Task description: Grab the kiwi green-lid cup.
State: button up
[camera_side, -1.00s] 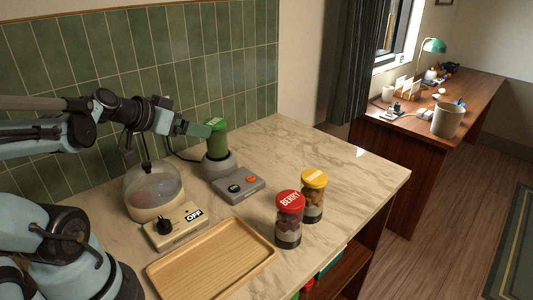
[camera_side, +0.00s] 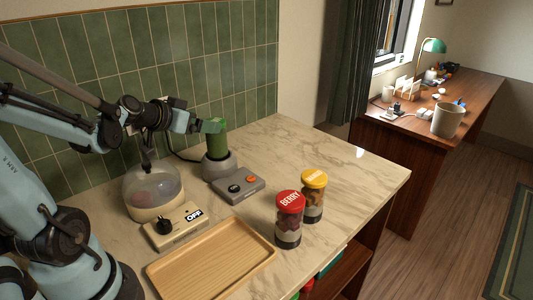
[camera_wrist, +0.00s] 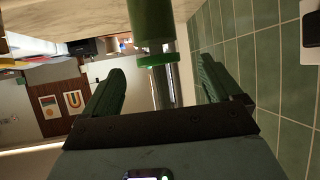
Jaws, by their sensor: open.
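The kiwi green-lid cup (camera_side: 218,143) stands upright on a grey round base at the back of the counter. Its top is mostly covered by my gripper (camera_side: 214,125) in the side view, and no lid lettering is readable. In the wrist view my gripper (camera_wrist: 161,66) has its two green fingers spread apart. The green cup (camera_wrist: 152,22) shows at the top of that view, with its round green edge between the fingers. The fingers are at the height of the cup's top; I cannot tell whether they touch it.
A clear-domed appliance (camera_side: 153,190) stands left, with an OFF box (camera_side: 176,229) in front. A berry jar (camera_side: 289,220), a yellow-lidded jar (camera_side: 313,196) and a wooden tray (camera_side: 161,276) stand nearer. The counter's right side is clear.

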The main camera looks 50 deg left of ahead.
aim_at(217, 142)
jog(key=shift+r+x, duration=0.15)
jog(key=shift+x, duration=0.85)
jog(key=shift+r+x, duration=0.15)
jog(key=shift+x, duration=1.95)
jog(key=shift+d, duration=0.2)
jog(key=c, duration=1.6)
grip_shut()
jog(key=shift+r, duration=0.2)
